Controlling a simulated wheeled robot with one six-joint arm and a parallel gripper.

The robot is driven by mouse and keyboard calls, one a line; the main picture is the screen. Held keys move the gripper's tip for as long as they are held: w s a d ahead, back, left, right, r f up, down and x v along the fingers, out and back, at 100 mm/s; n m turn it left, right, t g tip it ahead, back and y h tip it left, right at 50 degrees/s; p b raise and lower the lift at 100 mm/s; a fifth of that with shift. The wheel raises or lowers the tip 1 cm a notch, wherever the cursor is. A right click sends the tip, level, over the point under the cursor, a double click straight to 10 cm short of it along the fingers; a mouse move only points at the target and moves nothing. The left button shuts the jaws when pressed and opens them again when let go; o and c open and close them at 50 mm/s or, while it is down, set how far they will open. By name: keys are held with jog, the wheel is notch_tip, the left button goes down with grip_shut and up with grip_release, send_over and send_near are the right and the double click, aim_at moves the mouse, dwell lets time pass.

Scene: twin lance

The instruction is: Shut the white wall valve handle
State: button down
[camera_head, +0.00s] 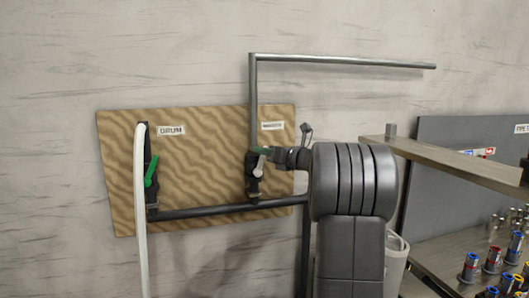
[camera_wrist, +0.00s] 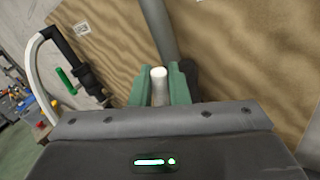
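The white valve handle (camera_head: 260,162) sits on the right-hand valve of the wall board. It stands nearly in line with the vertical pipe, its upper end tilted a little right. My gripper (camera_head: 264,152) reaches it from the right. In the wrist view, my gripper's green fingers (camera_wrist: 160,86) stand on both sides of the white handle (camera_wrist: 159,80), with little or no gap, and look shut on it. The lower part of the handle is hidden behind the gripper body in that view.
A green-handled valve (camera_head: 151,171) with a white hose (camera_head: 140,200) is on the left of the wood-grain board (camera_head: 205,145), by a DRUM label (camera_head: 171,130). A dark pipe (camera_head: 215,209) runs along the bottom. A metal shelf (camera_head: 450,160) and several small coloured parts stand at right.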

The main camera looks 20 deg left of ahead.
jog(key=shift+d+f+b, duration=0.1)
jog(key=shift+b, duration=0.2)
jog(key=w+d+f+m+t+b, duration=0.1)
jog(key=f+m+t+b, duration=0.1)
jog(key=m+b, duration=0.4)
jog(key=w+d+f+m+t+y+b, duration=0.1)
jog(key=m+t+b, duration=0.4)
jog(key=b, duration=0.5)
jog(key=w+d+f+m+t+b, duration=0.1)
jog(key=f+m+t+b, duration=0.2)
jog(key=m+b, duration=0.4)
jog(key=shift+d+f+t+b, duration=0.3)
jog(key=shift+d+f+b, duration=0.05)
jog(key=shift+b, duration=0.45)
jog(key=shift+m, duration=0.3)
jog(key=c, duration=1.4)
grip_release()
jog(key=shift+c, duration=0.2)
jog(key=shift+d, duration=0.1)
jog(key=b+v, duration=0.1)
jog(key=v, duration=1.2)
jog(key=shift+d+f+b, duration=0.15)
jog(key=shift+f+b, duration=0.15)
jog(key=shift+f, duration=0.05)
